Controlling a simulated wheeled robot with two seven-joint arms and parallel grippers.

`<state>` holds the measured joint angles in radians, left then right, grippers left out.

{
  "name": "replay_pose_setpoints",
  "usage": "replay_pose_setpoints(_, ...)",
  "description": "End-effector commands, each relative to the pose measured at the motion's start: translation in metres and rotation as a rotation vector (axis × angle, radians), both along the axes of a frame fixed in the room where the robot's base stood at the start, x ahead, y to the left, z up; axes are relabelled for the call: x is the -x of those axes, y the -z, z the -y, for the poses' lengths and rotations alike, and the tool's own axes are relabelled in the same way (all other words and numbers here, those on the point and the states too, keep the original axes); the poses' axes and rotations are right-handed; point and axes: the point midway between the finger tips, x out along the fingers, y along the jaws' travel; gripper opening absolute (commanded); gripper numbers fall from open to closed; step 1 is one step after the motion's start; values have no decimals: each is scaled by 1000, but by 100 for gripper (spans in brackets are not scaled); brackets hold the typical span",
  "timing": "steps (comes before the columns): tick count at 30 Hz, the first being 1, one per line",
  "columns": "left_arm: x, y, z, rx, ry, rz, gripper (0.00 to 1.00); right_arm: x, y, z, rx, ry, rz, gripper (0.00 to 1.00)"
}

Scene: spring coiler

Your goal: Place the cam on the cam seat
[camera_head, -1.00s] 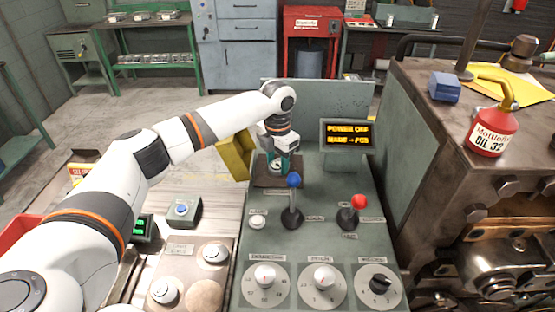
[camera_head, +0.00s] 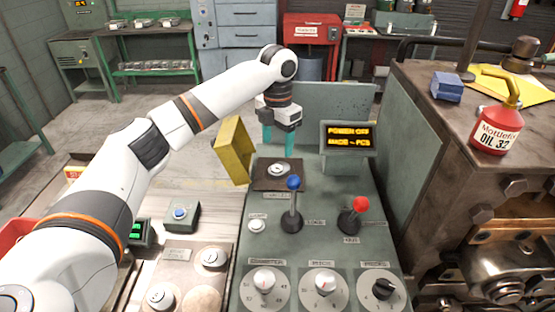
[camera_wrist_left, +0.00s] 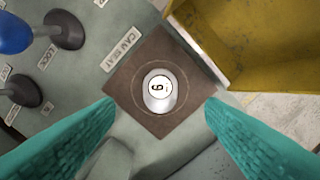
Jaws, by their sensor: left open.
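The cam (camera_head: 279,169), a round metal piece with a white top, sits on the brown square cam seat (camera_head: 262,183) on the green console. In the left wrist view the cam (camera_wrist_left: 160,91) bears a mark like a 6 or 9 and lies about the middle of the cam seat (camera_wrist_left: 133,67), beside a "CAM SEAT" label. My left gripper (camera_head: 279,150) is open above and behind the seat. Its teal fingers (camera_wrist_left: 158,125) are wide apart, clear of the cam on either side. My right gripper is not in view.
A blue-knobbed lever (camera_head: 294,184) and a red-knobbed lever (camera_head: 360,204) stand in front of the seat. A yellow open guard (camera_head: 234,150) is left of it. Two more cams (camera_head: 212,257) (camera_head: 160,296) sit on the tray at lower left.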

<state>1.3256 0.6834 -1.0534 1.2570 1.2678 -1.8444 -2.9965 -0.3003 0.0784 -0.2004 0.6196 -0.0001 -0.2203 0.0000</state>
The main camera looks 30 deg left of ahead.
Motion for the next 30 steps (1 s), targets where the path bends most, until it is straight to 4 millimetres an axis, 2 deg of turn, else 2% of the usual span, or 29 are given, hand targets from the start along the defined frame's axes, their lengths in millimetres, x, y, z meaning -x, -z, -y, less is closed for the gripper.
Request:
replay_pose_setpoints(3, 0, -20, 1, 2, 1, 3, 64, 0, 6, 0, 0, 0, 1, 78)
replay_pose_setpoints(9, 0, -39, 0, 1, -1, 0, 64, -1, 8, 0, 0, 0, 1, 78)
replay_pose_setpoints(30, 0, -41, 0, 1, 0, -1, 64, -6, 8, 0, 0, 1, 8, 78)
